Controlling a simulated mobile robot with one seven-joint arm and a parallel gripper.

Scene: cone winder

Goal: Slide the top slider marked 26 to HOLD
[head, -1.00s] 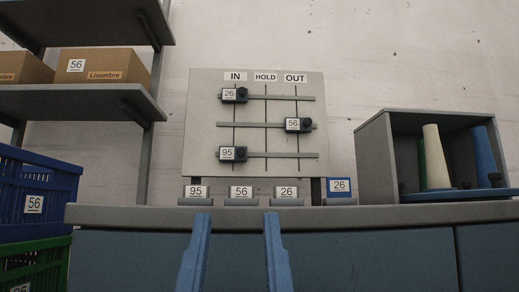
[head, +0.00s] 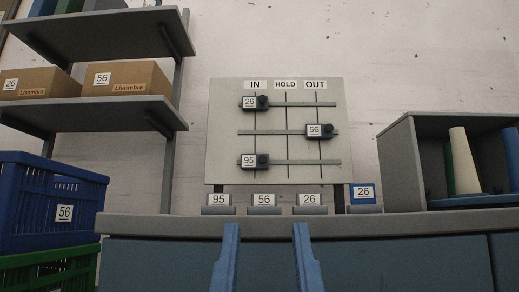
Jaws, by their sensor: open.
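A grey panel (head: 225,165) stands behind the counter, with columns headed IN, HOLD (head: 285,85) and OUT. The top slider marked 26 (head: 250,102) sits on the top rail at the IN line, with a black knob (head: 263,102) at its right. The middle slider marked 56 (head: 314,130) is at OUT. The bottom slider marked 95 (head: 249,161) is at IN. My gripper (head: 268,232) shows at the bottom centre as two blue fingers, open and empty, below the panel in the picture and apart from the sliders.
Label holders 95 (head: 219,200), 56 (head: 262,200) and 26 (head: 309,200) stand on the counter (head: 160,224) before the panel, with a blue-framed 26 card (head: 363,194). A grey cubby (head: 400,165) with cones stands right. Shelves with boxes (head: 125,78) and crates (head: 50,205) are left.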

